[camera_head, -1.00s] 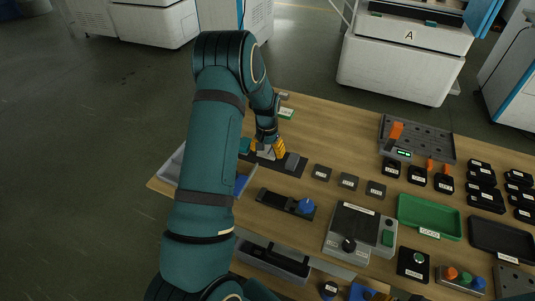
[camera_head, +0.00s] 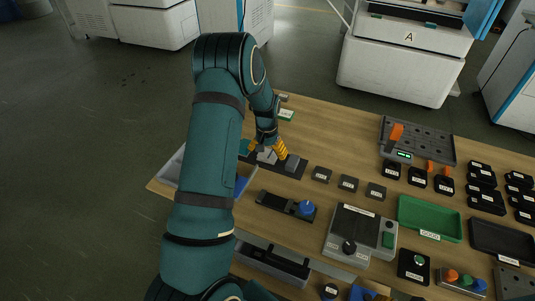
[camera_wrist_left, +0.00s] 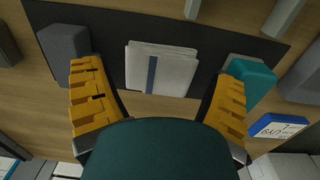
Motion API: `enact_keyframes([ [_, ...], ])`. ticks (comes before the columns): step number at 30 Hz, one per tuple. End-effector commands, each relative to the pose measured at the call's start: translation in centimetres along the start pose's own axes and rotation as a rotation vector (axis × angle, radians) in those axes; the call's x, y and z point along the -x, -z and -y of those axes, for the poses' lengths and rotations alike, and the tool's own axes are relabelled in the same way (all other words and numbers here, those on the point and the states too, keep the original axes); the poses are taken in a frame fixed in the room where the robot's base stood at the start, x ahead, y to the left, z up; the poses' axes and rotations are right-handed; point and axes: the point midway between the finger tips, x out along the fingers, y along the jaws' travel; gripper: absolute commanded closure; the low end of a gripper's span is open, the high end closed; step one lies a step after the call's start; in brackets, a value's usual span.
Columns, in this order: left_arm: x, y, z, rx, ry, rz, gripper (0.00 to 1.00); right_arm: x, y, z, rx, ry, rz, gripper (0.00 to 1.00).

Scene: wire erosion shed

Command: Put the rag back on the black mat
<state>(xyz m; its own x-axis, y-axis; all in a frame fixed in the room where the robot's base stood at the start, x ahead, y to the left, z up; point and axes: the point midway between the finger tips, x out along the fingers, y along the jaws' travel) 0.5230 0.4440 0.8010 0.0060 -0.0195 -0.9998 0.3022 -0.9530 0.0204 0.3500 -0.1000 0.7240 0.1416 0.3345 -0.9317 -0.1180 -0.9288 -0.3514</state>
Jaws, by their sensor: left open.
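The rag (camera_wrist_left: 160,68) is a folded pale grey cloth with a dark blue stripe. In the left wrist view it lies flat on the black mat (camera_wrist_left: 205,25), close to one long edge. My left gripper (camera_wrist_left: 158,98) is open, with its yellow fingers apart on either side of the rag and not touching it. In the head view my left gripper (camera_head: 267,150) is low over the mat (camera_head: 298,173), and the rag (camera_head: 266,157) shows only partly between the fingers. My right gripper is not in view.
A blue and white box (camera_wrist_left: 278,128) is close by. Small black labelled blocks (camera_head: 348,183) and a green tray (camera_head: 430,217) stand to the right.

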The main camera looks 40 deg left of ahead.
Motion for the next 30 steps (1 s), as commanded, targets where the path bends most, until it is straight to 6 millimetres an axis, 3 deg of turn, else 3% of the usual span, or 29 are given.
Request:
enact_keyframes([
  [9,6.8,0.1,0.0,0.0,0.0,-0.004,0.14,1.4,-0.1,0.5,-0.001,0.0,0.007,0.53],
  [15,9.8,0.0,0.0,0.0,0.0,-0.001,0.14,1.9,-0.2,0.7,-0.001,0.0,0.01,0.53],
  [21,10.9,0.0,0.0,0.0,0.0,0.0,0.14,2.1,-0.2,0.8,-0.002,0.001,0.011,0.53],
  [30,10.9,0.0,0.0,0.0,0.0,0.0,0.14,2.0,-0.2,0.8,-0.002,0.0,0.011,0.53],
])
